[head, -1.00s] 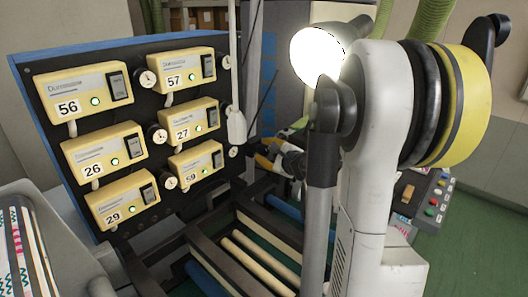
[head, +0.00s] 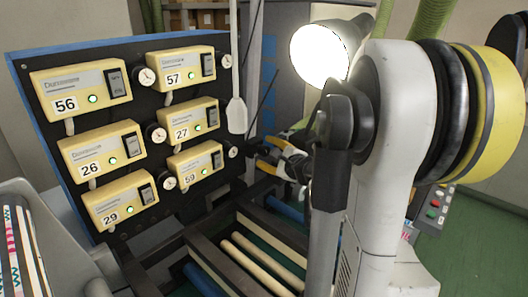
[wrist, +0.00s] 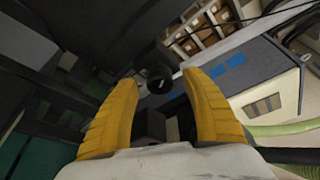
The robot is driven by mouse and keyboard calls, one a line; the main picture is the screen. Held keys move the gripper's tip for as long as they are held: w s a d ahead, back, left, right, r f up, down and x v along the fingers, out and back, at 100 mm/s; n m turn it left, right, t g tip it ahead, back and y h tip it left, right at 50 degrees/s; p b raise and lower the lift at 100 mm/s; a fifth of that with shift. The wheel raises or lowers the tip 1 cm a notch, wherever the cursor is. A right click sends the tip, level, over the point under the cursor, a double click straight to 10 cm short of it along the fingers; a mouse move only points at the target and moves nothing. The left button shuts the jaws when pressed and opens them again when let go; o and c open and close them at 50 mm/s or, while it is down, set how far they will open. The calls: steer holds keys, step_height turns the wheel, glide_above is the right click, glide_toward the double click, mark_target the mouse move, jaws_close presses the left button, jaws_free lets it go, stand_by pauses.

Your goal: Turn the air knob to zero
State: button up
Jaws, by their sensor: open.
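My gripper (head: 262,152) is open and empty, with yellow fingers, just right of the black control panel (head: 75,190). It is partly hidden behind my arm. In the wrist view, the open fingers (wrist: 160,80) frame a dark round knob-like part (wrist: 159,84) a little beyond their tips; I cannot tell whether it is the air knob. The panel carries several yellow numbered boxes, with small round white-faced dials beside them. The dial (head: 233,152) beside box 59 (head: 196,161) is closest to the gripper. No dial's reading is legible.
A lit lamp (head: 322,54) stands behind my arm. A grey paddle-shaped piece (head: 237,115) hangs at the panel's right edge, near my gripper. Rollers and dark rails (head: 262,246) lie below. A button box (head: 436,204) is at the right, over green floor.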

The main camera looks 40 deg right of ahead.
steer(key=v, duration=1)
steer(key=shift+s, duration=0.1)
